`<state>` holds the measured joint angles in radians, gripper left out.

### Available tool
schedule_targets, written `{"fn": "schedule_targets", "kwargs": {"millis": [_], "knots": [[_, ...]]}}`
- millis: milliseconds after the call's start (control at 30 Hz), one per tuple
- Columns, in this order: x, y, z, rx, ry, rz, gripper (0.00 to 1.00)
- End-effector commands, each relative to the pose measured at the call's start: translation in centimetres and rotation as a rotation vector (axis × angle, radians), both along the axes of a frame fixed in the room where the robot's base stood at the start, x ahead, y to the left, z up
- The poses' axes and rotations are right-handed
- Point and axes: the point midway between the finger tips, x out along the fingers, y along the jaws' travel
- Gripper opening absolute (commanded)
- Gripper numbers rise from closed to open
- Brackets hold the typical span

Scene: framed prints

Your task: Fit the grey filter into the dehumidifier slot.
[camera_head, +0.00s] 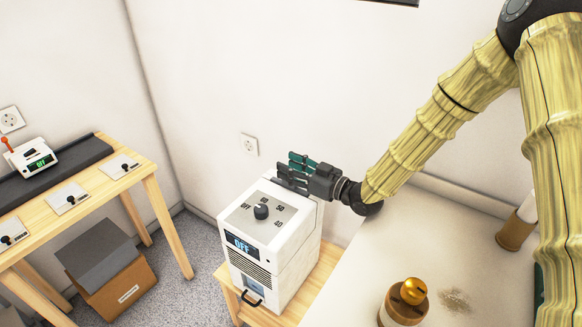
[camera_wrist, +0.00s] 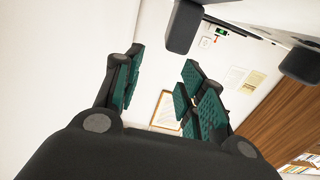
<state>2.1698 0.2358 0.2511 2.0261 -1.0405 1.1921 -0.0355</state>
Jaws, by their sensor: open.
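The white dehumidifier (camera_head: 292,250) stands upright on a low wooden stand. A dark knob is on its top, a display reading OFF and a vent grille are on its front, and a dark handle sits low on the front. My gripper (camera_head: 287,172) is above the rear top edge of the dehumidifier, pointing left, with its green-padded fingers apart and nothing between them. The wrist view also shows my gripper (camera_wrist: 160,80) open and empty. I cannot make out the grey filter for sure, and no open filter slot is clearly visible.
A pale worktop (camera_head: 450,245) at right holds a brown jar with a gold knob (camera_head: 413,291) and a brown-and-white cylinder (camera_head: 515,230). At left, a wooden bench (camera_head: 150,165) carries switches and a small display device (camera_head: 32,158). A cardboard box (camera_head: 125,290) with a grey top is below.

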Motion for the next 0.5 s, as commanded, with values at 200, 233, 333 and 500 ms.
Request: {"fn": "schedule_targets", "kwargs": {"millis": [200, 233, 333, 500], "knots": [[-1.6, -2.3, 0.0, 0.001, 0.001, -0.002, 0.4], [-1.8, -2.7, 0.0, 0.001, 0.002, -0.002, 0.4], [-2.6, -3.9, 0.0, 0.001, 0.002, -0.002, 0.4], [-3.6, -5.4, 0.1, 0.001, 0.0, -0.002, 0.4]]}}
